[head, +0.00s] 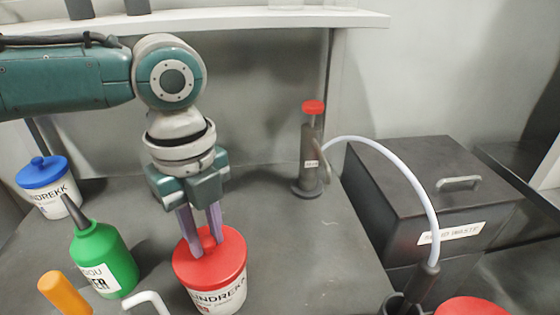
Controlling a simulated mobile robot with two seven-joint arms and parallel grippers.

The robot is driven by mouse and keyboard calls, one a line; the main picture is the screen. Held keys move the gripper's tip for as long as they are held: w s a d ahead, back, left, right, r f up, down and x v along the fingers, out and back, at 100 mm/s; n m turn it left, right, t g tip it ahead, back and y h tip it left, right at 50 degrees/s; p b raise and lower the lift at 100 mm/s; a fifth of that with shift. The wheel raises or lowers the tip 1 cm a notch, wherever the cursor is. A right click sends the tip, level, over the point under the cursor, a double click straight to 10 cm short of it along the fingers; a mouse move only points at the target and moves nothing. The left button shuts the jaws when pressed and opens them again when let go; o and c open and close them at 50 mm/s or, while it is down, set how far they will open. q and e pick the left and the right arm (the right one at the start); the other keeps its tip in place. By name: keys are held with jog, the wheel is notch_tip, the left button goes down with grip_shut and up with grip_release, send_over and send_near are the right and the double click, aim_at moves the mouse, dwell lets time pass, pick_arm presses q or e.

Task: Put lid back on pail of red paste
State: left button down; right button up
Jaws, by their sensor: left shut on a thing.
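A white pail with "LINDREKK" lettering (222,296) stands on the grey bench at the lower middle. A red lid (222,270) is over its top and looks level and seated on the rim, though its far edge is partly hidden. My left gripper (206,245) comes down from above, its purple fingers shut on the middle of the red lid. The lid's grip between the fingers is mostly hidden. My right gripper is not in view. The paste inside the pail is not visible.
A blue-lidded pail (45,188), a green bottle (103,258) and an orange handle (64,293) stand left. A red-topped pump (311,150) stands behind right. A white hose (410,180) arches before a dark waste bin (440,190). A red round top (470,307) is cut off below.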

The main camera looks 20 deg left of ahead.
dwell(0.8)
pick_arm(q)
jog(key=shift+c, duration=0.7)
grip_release()
notch_tip(320, 180, up, 7)
jog(key=p, duration=0.8)
dwell(0.5)
jog(key=shift+c, duration=0.2)
